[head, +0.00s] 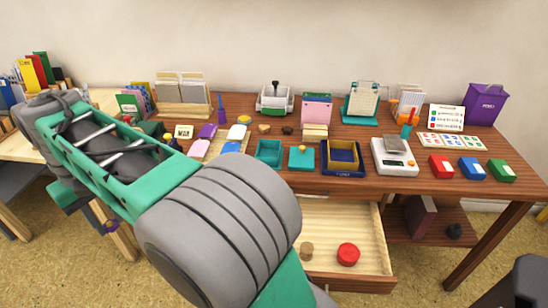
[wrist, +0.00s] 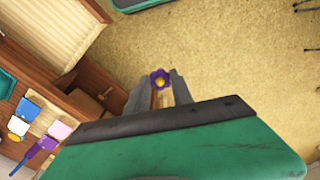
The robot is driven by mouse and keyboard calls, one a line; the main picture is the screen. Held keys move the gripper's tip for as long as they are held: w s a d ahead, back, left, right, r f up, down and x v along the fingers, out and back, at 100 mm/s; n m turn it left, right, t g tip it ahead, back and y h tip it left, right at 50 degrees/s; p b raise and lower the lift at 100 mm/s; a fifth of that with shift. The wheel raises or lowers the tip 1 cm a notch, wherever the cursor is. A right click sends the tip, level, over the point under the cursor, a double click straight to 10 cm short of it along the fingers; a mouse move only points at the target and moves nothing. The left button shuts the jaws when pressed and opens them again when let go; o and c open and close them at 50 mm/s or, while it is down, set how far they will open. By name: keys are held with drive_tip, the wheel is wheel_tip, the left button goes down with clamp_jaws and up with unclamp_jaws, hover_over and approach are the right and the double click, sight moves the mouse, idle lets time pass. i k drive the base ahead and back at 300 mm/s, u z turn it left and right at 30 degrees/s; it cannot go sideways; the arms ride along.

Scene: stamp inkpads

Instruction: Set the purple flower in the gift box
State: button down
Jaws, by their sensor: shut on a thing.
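The purple flower (wrist: 160,78) has a yellow centre and is held between the fingertips of my gripper (wrist: 159,86) in the wrist view. In the head view the flower (head: 110,226) is a small purple spot at the lower left, below my arm, away from the desk top. Two boxes could be the gift box: a teal open box (head: 268,152) with a teal square piece (head: 301,159) beside it, and a navy box with a gold rim (head: 343,158). I cannot tell which. Both stand near the desk's front edge, well right of the flower.
A white scale (head: 394,157) stands right of the navy box, with red, blue and green inkpads (head: 472,168) beyond it. An open drawer (head: 343,232) juts out below the front edge. Card holders and a purple bag (head: 485,103) line the back.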

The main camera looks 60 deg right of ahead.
sight(269, 156)
drive_tip(key=z, duration=0.7)
drive_tip(key=k, duration=0.45)
drive_tip(key=u, duration=0.2)
drive_tip(key=i, duration=0.95)
